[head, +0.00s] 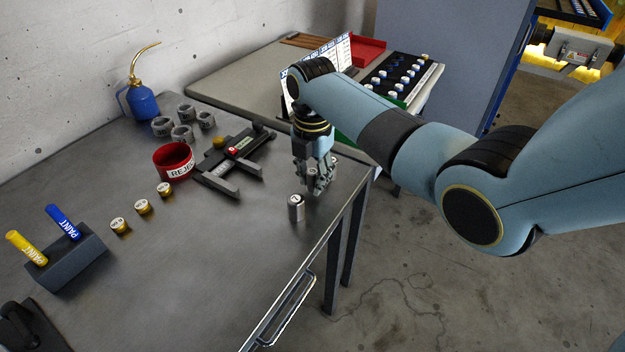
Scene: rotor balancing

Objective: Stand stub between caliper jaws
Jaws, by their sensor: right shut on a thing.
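The caliper (236,152) lies on the dark bench, a black frame with a red mark and two grey jaws reaching toward the front right. The space between its jaws looks empty. My right gripper (319,188) points down near the bench's right edge, to the right of the caliper. It is shut on a small grey piece, apparently a stub, mostly hidden by the fingers. A silver stub (296,208) with a marked pale top stands upright on the bench just in front of the gripper. My left gripper is not in view.
A red REJECT cup (174,161) stands left of the caliper, with several grey rings (183,133) and a blue oil can (142,100) behind. Brass weights (142,206) and a paint-marker holder (70,262) are at left. The front middle bench is clear.

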